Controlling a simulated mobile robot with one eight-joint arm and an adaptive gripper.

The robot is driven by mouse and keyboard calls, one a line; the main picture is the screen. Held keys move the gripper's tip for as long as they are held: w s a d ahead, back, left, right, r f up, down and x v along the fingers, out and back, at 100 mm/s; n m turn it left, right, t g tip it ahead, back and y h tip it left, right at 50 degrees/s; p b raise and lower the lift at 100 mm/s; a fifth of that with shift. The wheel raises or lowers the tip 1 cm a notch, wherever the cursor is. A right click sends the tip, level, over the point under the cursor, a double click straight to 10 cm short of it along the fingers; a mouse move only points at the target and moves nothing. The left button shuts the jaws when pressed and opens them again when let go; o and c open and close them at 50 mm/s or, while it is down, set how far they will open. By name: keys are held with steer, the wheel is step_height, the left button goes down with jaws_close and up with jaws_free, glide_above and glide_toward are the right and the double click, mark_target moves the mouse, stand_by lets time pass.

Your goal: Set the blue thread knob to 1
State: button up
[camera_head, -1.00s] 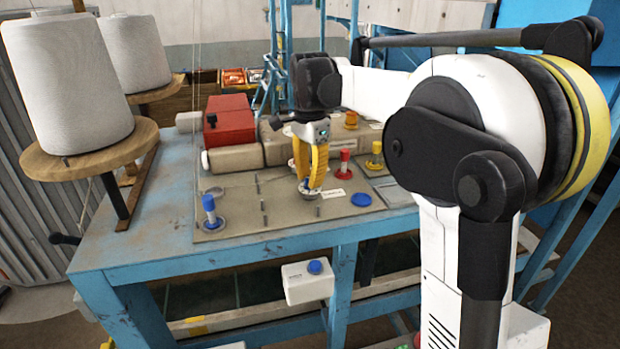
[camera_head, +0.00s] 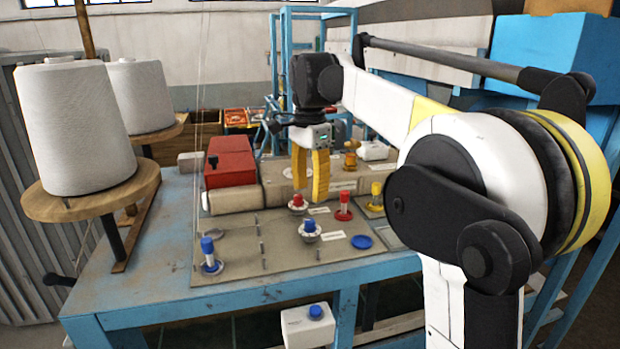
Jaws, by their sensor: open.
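A blue knob (camera_head: 309,227) on a pale round dial stands near the front of the tan panel (camera_head: 270,228), with a small white label to its right. The dial marks are too small to read, so I cannot tell its setting. My gripper (camera_head: 309,192) has two yellow fingers pointing down. It is open and empty, raised above and behind the blue knob and apart from it. A red knob (camera_head: 297,202) on a similar dial shows just below the fingertips. A blue peg-shaped part (camera_head: 208,246) stands on a ring at the panel's left.
A red peg (camera_head: 343,206), a yellow peg (camera_head: 376,193) and an orange knob (camera_head: 350,160) stand to the right. A flat blue disc (camera_head: 361,241) lies near the front. A red box (camera_head: 230,161) and large thread cones (camera_head: 72,128) are at left.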

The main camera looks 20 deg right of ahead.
steer(key=shift+r, duration=1.85)
